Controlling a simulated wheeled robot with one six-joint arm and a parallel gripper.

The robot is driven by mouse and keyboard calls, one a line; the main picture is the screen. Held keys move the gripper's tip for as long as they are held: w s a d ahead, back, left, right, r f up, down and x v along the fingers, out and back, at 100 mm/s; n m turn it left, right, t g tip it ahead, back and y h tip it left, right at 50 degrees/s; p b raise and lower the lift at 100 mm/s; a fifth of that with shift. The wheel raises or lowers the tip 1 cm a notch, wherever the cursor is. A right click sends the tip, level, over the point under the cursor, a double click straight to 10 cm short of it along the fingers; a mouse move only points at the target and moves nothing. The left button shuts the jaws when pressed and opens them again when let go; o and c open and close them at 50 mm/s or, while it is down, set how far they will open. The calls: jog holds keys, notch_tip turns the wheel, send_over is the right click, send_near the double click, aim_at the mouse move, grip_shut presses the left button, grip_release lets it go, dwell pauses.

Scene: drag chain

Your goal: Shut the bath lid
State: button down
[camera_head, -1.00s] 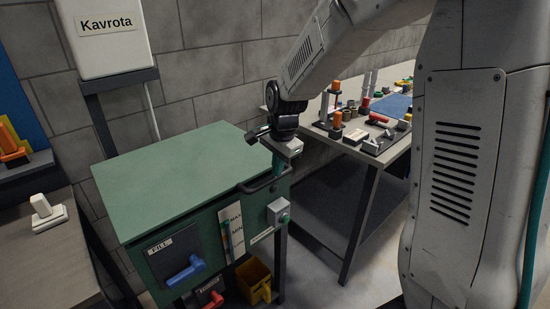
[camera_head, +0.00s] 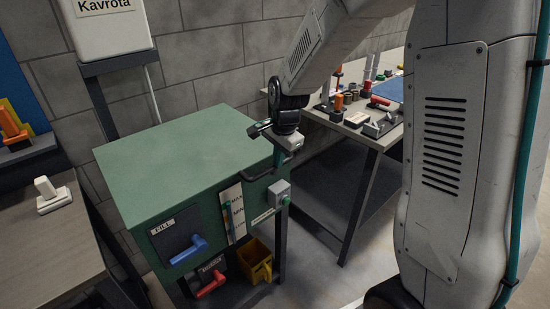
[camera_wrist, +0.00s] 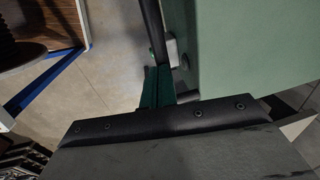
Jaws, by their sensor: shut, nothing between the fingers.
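The bath is a green box with a flat green lid (camera_head: 175,155) lying level on top, and the lid shows no visible gap. A black bar handle (camera_head: 262,174) runs along the lid's front edge at the right. My gripper (camera_head: 278,158) is at the handle's right end, by the lid's front right corner. In the wrist view, its green fingers (camera_wrist: 156,88) are together and empty, beside the lid (camera_wrist: 260,45) and close to the black handle (camera_wrist: 151,28). I cannot tell whether they touch the handle.
A blue FILL lever (camera_head: 188,251), a red lever (camera_head: 211,286) and a grey button box (camera_head: 279,194) are on the bath's front. A yellow bin (camera_head: 256,262) is below. A cluttered bench (camera_head: 372,138) stands right, another table (camera_head: 45,245) left.

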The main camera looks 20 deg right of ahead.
jog(key=shift+s+f, duration=0.4)
jog(key=shift+f, duration=0.15)
notch_tip(320, 180, up, 15)
jog(key=s, duration=0.2)
jog(key=s+r+n, duration=0.1)
jog(key=s+n, duration=1.3)
jog(key=s, duration=1.3)
jog(key=shift+a+r+g, duration=0.2)
jog(key=shift+a+g, duration=0.1)
